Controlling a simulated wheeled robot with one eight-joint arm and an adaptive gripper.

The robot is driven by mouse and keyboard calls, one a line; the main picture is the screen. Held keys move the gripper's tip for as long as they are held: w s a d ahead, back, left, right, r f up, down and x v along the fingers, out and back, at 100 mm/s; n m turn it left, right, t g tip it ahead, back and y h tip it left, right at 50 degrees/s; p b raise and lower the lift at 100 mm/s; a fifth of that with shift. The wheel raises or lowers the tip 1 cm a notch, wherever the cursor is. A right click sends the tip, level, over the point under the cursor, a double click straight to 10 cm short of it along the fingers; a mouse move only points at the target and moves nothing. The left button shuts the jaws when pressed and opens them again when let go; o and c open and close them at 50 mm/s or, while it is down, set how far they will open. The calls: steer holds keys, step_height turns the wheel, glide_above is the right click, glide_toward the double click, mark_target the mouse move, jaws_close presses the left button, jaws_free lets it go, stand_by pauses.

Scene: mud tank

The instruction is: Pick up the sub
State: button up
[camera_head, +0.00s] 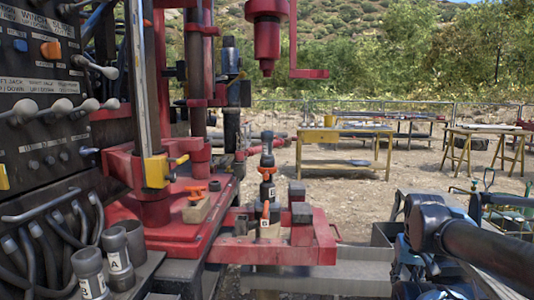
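A dark stacked piece (267,190) with letter labels and an orange handle stands upright at the centre. I cannot tell which of these is the task's sub. My dark arm (485,245) comes in at the lower right, far from the two grey pieces. My gripper's fingers do not show.
A control panel (40,110) with levers and hoses fills the left side. The red rig (165,195) stands beside it, with a red hanging part (267,40) above. A yellow workbench (345,145) stands behind on open, stony ground.

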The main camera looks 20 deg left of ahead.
steer(key=o, duration=0.4)
steer(key=shift+s+r, duration=0.1)
steer(key=o, duration=0.3)
steer(key=w+a+r+m+y, duration=0.1)
steer(key=w+a+r, duration=0.1)
steer(key=a, duration=0.1)
steer(key=w+a+r+m+t+y, duration=0.1)
steer(key=w+a+r+y, duration=0.1)
steer(key=w+a, duration=0.1)
steer(key=w+a+r+m+y, duration=0.1)
steer(key=w+a+r+m, duration=0.1)
steer(key=a, duration=0.3)
steer(key=shift+w+a+r+t+y, duration=0.1)
steer(key=shift+w+r+t+y, duration=0.1)
steer(key=shift+w, duration=0.2)
steer(key=shift+w+a+r+t+y, duration=0.1)
steer(key=shift+w+t, duration=0.1)
steer(key=shift+w, duration=0.15)
steer(key=m+t+y, duration=0.5)
steer(key=m+y, duration=0.6)
steer(key=m, duration=0.9)
glide_toward(271, 147)
steer(key=shift+m+t, duration=0.3)
steer(key=x, duration=1.2)
steer(key=shift+a+f, duration=0.1)
steer(key=shift+a, duration=0.15)
